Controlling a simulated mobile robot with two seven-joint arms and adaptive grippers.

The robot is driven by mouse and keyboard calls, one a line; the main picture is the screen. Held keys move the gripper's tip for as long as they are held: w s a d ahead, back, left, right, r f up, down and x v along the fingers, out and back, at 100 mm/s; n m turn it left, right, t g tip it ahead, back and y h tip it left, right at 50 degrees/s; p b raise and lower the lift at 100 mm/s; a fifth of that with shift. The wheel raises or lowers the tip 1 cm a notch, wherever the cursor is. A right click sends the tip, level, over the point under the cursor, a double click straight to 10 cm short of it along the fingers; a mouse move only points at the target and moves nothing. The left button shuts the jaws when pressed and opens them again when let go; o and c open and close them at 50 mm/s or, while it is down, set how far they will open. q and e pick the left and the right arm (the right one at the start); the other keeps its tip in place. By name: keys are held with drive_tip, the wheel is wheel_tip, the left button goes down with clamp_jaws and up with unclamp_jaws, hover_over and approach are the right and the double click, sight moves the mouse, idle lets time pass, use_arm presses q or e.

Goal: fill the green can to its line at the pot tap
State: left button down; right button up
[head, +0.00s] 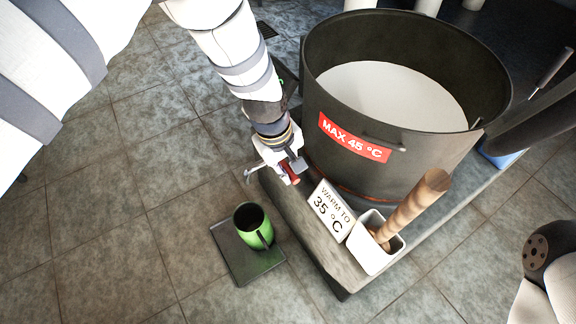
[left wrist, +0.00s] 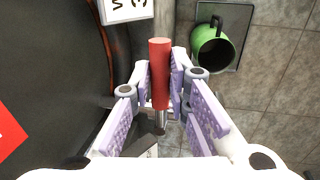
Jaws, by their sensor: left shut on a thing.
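The green can (head: 255,236) stands upright on a dark square tray (head: 240,266) on the floor, left of the pot's platform. It also shows in the left wrist view (left wrist: 208,50); its inside looks dark, and I cannot make out a fill line or level. The big dark pot (head: 330,165) holds white liquid. My left gripper (head: 287,168) is at the pot's lower left side, shut on the red tap handle (left wrist: 160,75), with a metal stem below the handle. The spout is not clear, and no stream is visible.
A "WARM TO 35 °C" sign (head: 331,210) and a white holder (head: 367,254) with a wooden-handled tool (head: 415,206) stand on the platform (head: 325,262) in front of the pot. The tiled floor to the left is clear.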

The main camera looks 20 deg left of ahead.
use_arm(q)
drive_tip(key=shift+s+a+r+m+p, duration=0.1)
drive_tip(key=shift+s+a+m+p, duration=0.2)
drive_tip(key=shift+m+p, duration=0.2)
drive_tip(key=shift+s+a+m+g+h+p, duration=0.15)
drive_tip(key=shift+s+a+m+g+p, duration=0.15)
drive_tip(key=shift+a+m, duration=0.65)
drive_tip(key=shift+s+a+m+g+h+p, duration=0.15)
drive_tip(key=shift+s+a+m+p, duration=0.25)
drive_tip(key=shift+m, duration=1)
drive_tip(key=shift+s+a+m+g+h+p, duration=0.1)
drive_tip(key=shift+s+a+m+g+p, duration=0.2)
drive_tip(key=shift+a+m, duration=0.65)
drive_tip(key=shift+d, duration=0.2)
drive_tip(key=c, duration=1.5)
unclamp_jaws()
drive_tip(key=shift+c, duration=0.2)
